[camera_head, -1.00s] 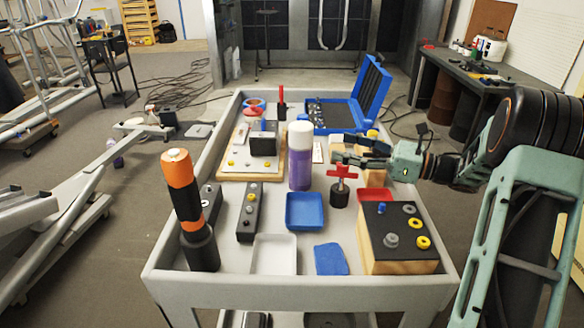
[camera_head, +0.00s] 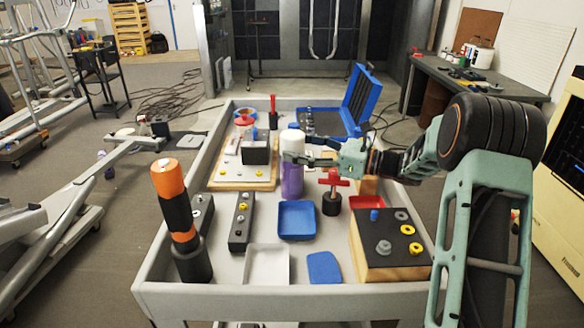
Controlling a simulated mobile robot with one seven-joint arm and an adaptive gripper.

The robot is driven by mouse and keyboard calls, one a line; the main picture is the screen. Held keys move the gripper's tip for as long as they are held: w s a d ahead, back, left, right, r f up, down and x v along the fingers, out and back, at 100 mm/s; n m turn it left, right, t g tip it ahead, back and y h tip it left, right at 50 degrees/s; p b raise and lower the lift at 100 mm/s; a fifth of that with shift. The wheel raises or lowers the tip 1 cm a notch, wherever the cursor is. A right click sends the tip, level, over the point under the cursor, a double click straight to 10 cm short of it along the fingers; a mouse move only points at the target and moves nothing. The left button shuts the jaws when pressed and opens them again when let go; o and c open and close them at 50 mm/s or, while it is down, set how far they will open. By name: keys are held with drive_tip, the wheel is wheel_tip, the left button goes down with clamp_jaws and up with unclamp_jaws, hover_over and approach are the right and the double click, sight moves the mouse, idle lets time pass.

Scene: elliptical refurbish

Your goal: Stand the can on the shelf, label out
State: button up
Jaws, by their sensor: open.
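The can (camera_head: 291,178), with a white upper part and a purple lower body, stands upright on the grey cart's top tray, a little above its middle in the picture. My gripper (camera_head: 300,158) reaches in from the right at the height of the can's white part. Its fingers are open, and one overlaps the front of the can. I cannot tell whether the other finger is behind the can or whether they touch it. No printed label can be made out. I cannot identify the shelf in this view.
A red-handled black piece (camera_head: 331,200) stands just right of the can, below my gripper. A blue tray (camera_head: 297,220) lies in front. An orange-black cylinder (camera_head: 175,205) stands front left. A wooden-sided block (camera_head: 391,245) is front right, and an open blue case (camera_head: 358,105) is behind.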

drive_tip(key=shift+r, duration=0.1)
clamp_jaws()
idle(0.5)
